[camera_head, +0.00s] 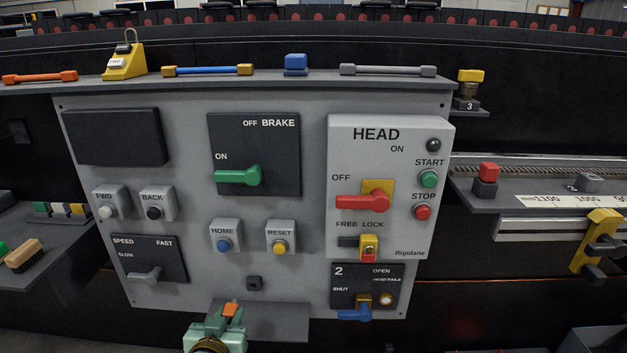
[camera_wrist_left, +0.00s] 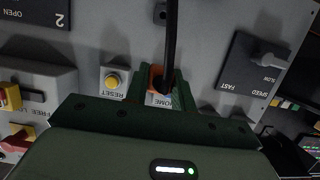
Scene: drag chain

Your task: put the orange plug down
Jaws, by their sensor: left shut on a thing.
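The orange plug (camera_head: 231,310) is between the fingers of my left gripper (camera_head: 228,318), which is shut on it low in the head view. The gripper is in front of the lower panel, over the grey shelf (camera_head: 278,318). In the left wrist view the plug (camera_wrist_left: 155,78) shows as an orange edge between the green fingers (camera_wrist_left: 162,92). A black cable (camera_wrist_left: 171,40) runs across it there. How far the plug is from the shelf is hard to tell. My right gripper is in neither view.
The grey control panel (camera_head: 180,290) stands upright behind the gripper. A small dark socket (camera_head: 254,283) sits just above the shelf. A blue handle (camera_head: 355,314) sticks out to the right. The shelf's right part looks bare.

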